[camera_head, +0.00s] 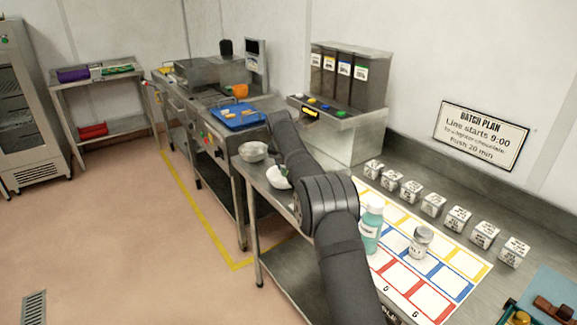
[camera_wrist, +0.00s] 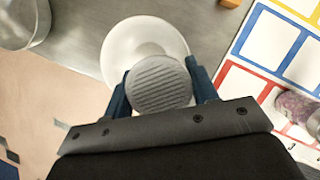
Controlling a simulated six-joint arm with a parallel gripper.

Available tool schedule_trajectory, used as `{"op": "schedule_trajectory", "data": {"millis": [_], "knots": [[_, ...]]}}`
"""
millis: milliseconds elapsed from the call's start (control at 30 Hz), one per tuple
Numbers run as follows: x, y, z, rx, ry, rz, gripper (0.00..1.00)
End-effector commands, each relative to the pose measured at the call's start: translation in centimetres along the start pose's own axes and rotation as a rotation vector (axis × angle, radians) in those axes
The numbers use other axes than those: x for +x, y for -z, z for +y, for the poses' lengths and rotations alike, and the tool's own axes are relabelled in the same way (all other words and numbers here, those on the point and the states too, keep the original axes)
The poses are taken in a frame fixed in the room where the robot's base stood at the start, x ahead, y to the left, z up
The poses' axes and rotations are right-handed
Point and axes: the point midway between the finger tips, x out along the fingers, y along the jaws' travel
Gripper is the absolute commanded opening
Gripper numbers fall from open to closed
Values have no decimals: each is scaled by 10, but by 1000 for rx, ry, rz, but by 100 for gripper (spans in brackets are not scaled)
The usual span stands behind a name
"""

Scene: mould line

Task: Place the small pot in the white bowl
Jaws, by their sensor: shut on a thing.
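In the wrist view my gripper (camera_wrist: 160,92) has its two blue fingers on either side of the small pot (camera_wrist: 158,84). The pot shows a round, grey, ridged top. My gripper is shut on it. The white bowl (camera_wrist: 118,46) lies beyond and below the pot, which overlaps the near part of the bowl in the picture. I cannot tell how high the pot is above it. In the head view the white bowl (camera_head: 277,178) is partly hidden behind my arm. My gripper and the pot are hidden there.
A metal bowl (camera_head: 253,151) stands beside the white bowl at the bench corner, also in the wrist view (camera_wrist: 25,22). A teal bottle (camera_head: 370,228) and a lidded jar (camera_head: 421,243) stand on the coloured grid mat (camera_head: 452,262). Several labelled white cubes (camera_head: 433,205) line the back.

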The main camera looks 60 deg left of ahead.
Motion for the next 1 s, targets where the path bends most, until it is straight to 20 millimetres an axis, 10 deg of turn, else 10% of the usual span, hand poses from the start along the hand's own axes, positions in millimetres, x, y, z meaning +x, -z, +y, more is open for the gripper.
{"op": "schedule_trajectory", "data": {"millis": [433,467,567,1000], "knots": [[10,4,0,0,0,0,23],[10,4,0,0,0,0,59],[10,4,0,0,0,0,75],[-7,-2,0,0,-1,-2,75]]}}
